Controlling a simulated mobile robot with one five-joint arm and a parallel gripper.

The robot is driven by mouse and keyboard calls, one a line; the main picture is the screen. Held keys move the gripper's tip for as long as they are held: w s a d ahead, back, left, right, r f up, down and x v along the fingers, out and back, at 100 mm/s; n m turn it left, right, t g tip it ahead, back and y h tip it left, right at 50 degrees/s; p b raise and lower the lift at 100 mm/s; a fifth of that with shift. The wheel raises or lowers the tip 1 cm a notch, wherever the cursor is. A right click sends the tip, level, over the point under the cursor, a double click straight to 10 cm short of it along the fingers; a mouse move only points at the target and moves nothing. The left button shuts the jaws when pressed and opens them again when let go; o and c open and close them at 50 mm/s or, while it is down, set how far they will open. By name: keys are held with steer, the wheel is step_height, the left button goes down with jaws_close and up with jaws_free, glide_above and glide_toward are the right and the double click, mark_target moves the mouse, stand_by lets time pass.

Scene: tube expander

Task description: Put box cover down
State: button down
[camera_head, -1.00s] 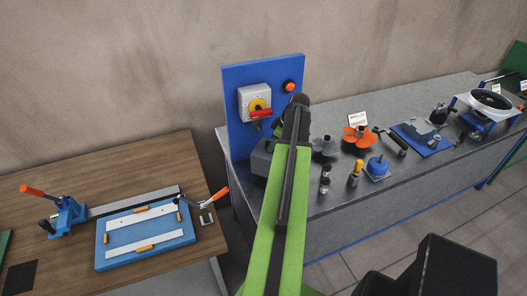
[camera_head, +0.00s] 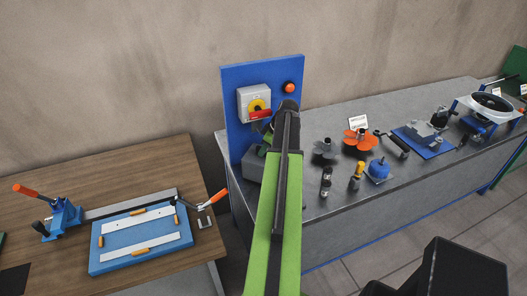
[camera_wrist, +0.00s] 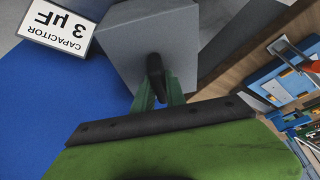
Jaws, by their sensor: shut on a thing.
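The box cover (camera_wrist: 150,45) looks like a grey block with a dark handle in the wrist view. My gripper's green fingers (camera_wrist: 158,92) are shut around the handle. In the head view the grey block (camera_head: 253,165) shows at the foot of the upright blue panel (camera_head: 237,130), partly hidden by my arm. I cannot tell whether the cover's underside touches anything.
A capacitor label (camera_wrist: 62,25) lies left of the cover in the wrist view. The panel carries a red-yellow switch (camera_head: 257,107). A grey workbench (camera_head: 330,225) holds several parts at right. A wooden table (camera_head: 120,170) with a blue fixture stands at left.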

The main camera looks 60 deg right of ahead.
steer(key=c, duration=1.4)
jaws_free()
steer(key=shift+s+a+f, duration=0.25)
steer(key=shift+f, duration=0.1)
steer(key=shift+o, duration=0.2)
steer(key=shift+r, duration=0.3)
steer(key=p+v, duration=0.4)
steer(key=shift+w+d+r+p, duration=0.1)
steer(key=shift+w+d+p, duration=0.05)
steer(key=shift+d+p, duration=0.15)
steer(key=s+d, duration=0.1)
steer(key=s, duration=1)
steer(key=shift+d+f, duration=0.25)
steer(key=shift+d, duration=0.1)
steer(key=shift+s, duration=0.1)
